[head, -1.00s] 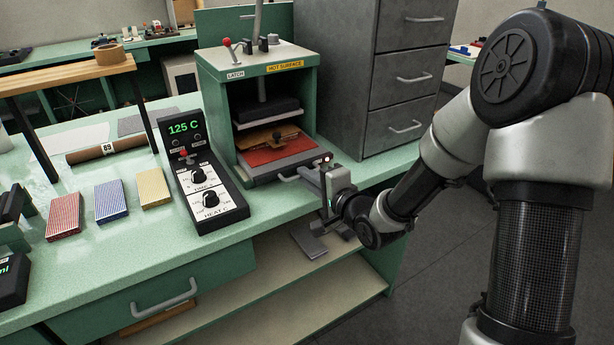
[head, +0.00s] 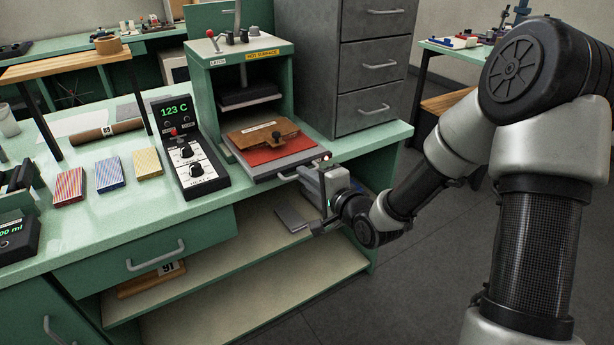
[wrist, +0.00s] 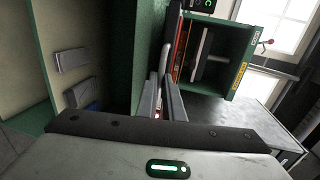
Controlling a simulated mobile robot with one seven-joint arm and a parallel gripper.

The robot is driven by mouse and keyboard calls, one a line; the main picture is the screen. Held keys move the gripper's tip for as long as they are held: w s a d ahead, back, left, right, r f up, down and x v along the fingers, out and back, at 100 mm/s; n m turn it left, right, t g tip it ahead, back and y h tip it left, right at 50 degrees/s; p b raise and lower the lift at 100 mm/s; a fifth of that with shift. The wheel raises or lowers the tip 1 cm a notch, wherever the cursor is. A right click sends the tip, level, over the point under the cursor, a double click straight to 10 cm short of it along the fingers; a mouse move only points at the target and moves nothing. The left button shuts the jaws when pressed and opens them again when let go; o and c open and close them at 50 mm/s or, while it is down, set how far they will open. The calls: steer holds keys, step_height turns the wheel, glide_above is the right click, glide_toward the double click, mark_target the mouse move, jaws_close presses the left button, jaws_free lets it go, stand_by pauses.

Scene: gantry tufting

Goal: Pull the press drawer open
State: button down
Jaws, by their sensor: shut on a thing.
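The green press (head: 204,95) stands on the bench with its front open. Its drawer (head: 260,172) sticks out of the opening over the bench front. A red pad (head: 292,149) and a brown piece with a dark knob (head: 258,136) lie on the drawer. My gripper (head: 306,176) is at the drawer's front right, shut on the drawer handle (head: 286,178), which is partly hidden. In the wrist view the two fingers close around the pale handle bar (wrist: 165,58); the press (wrist: 231,42) appears sideways beyond them.
A control box (head: 184,150) reading 123 C stands left of the press. Yellow, blue and red blocks (head: 110,174) lie further left. A grey cabinet (head: 313,75) stands close on the right. An open shelf (head: 240,265) is below; open floor lies to the right.

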stand_by(0.3)
steer(key=c, duration=1.9)
jaws_free()
steer(key=p+v, duration=1.4)
steer(key=v, duration=0.3)
steer(key=shift+s, duration=0.2)
steer(key=shift+d, duration=0.15)
